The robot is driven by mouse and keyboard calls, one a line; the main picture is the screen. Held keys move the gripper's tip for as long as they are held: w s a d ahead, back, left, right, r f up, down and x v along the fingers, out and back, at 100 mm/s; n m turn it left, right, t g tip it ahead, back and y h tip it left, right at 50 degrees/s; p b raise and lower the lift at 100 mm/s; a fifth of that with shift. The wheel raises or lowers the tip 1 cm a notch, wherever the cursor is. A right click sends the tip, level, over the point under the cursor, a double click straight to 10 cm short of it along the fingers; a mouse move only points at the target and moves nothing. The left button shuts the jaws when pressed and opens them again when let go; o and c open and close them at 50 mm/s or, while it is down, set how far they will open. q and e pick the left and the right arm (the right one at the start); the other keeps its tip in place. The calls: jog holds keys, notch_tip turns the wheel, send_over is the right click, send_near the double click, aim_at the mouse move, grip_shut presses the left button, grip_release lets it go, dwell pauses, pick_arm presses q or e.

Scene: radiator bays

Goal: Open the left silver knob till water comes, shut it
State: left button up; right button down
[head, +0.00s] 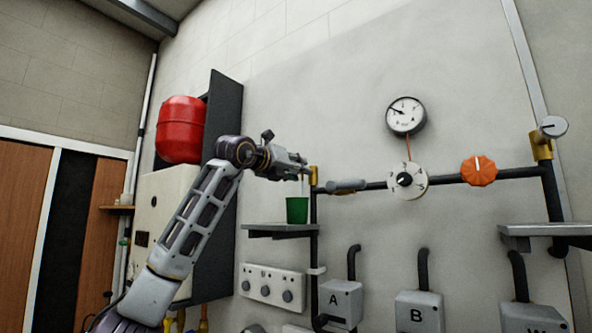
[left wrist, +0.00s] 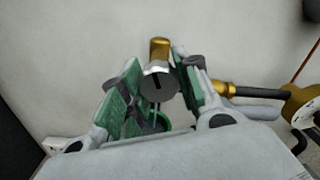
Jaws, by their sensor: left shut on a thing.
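The left silver knob (left wrist: 158,84) has a dark slot mark and sits on a brass valve (left wrist: 159,50). In the head view the brass valve (head: 313,176) is at the left end of the pipe, and my gripper hides the knob. My left gripper (head: 300,168) is shut on the knob; in the left wrist view its green-padded fingers (left wrist: 156,84) stand on either side of it. A thin pale streak, like water, runs below the valve toward a green cup (head: 297,210). The cup's rim shows partly behind the knob in the left wrist view (left wrist: 160,122). My right gripper is not in view.
The cup stands on a grey shelf (head: 275,229). Right along the pipe are a grey handle (head: 347,186), a white dial (head: 408,181), an orange knob (head: 479,170) and another silver knob (head: 553,127). A gauge (head: 406,116) hangs above. A red tank (head: 181,130) is at left.

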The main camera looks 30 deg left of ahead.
pick_arm(q)
jog(key=shift+n, duration=0.4)
jog(key=n+b, duration=0.1)
jog(key=n, duration=0.5)
jog(key=shift+b, duration=0.3)
jog(key=n+b, duration=0.1)
jog(key=n, duration=0.4)
jog(key=shift+d+n, duration=0.1)
jog(key=shift+n, duration=0.2)
jog(key=shift+r+n, duration=0.1)
jog(key=shift+n, duration=0.5)
jog(key=o, duration=1)
